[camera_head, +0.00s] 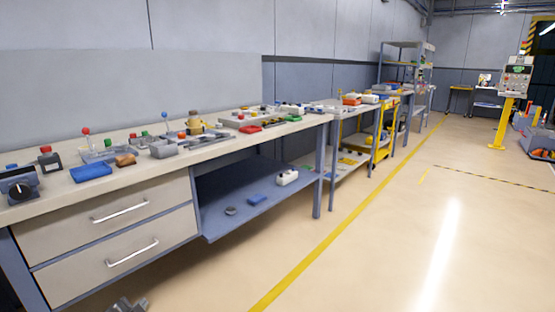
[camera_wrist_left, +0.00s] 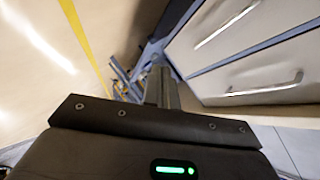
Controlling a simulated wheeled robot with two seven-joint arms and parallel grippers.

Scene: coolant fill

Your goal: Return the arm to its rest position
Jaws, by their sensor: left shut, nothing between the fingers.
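My left gripper (camera_head: 128,304) shows only in part at the bottom edge of the head view, low in front of the workbench drawers. In the left wrist view its fingers (camera_wrist_left: 162,82) are together with nothing between them, pointing along the bench front. The rest of the left arm is outside the head view. My right gripper is in neither view.
The workbench (camera_head: 235,137) runs along the left wall, carrying several small parts and tools. Its two drawers (camera_head: 110,235) are closed, and the handles (camera_head: 120,211) stick out. A lower shelf (camera_head: 225,200) juts out beside them. The floor (camera_head: 375,240) to the right is clear.

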